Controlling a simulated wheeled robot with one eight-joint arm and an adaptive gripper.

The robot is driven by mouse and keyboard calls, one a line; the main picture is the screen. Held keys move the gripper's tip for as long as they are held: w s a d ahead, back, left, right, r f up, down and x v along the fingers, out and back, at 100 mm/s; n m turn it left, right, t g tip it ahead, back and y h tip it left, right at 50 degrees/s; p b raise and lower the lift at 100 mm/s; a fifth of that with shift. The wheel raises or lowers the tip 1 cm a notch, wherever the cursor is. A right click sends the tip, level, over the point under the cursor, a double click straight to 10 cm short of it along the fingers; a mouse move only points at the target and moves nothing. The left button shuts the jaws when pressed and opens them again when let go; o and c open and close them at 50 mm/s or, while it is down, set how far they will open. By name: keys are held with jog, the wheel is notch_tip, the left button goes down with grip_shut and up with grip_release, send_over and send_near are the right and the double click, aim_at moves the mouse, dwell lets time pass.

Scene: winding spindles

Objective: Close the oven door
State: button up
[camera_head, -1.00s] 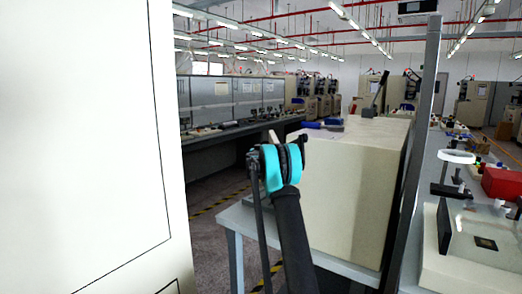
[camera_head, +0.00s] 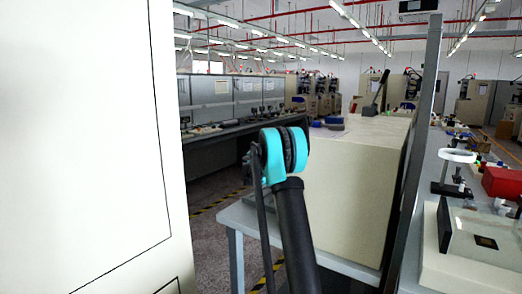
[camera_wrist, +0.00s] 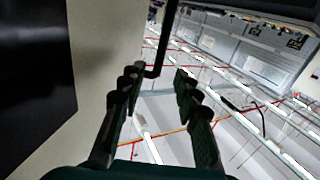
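In the wrist view a cream panel (camera_wrist: 95,45) with a dark glossy rectangle (camera_wrist: 32,75) fills the left side. A thin black bar (camera_wrist: 165,45), handle-like, comes down from the top and bends left at its lower end towards the panel. My gripper (camera_wrist: 156,80) is open, and the bar's bent end shows between its fingertips. I cannot tell whether they touch. In the head view a tall cream panel (camera_head: 85,140) with thin dark seams fills the left. I cannot tell which surface is the oven door or how far it stands open. My gripper is hidden there behind the cyan arm joint.
A large cream box (camera_head: 350,190) stands on a grey table (camera_head: 245,220) just beyond my arm. A grey post (camera_head: 415,150) rises at its right. A bench at the right holds a red box (camera_head: 503,183). Open floor shows between the tall panel and the table.

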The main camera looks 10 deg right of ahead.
jog(key=shift+v, duration=2.05)
jog(key=shift+c, duration=0.6)
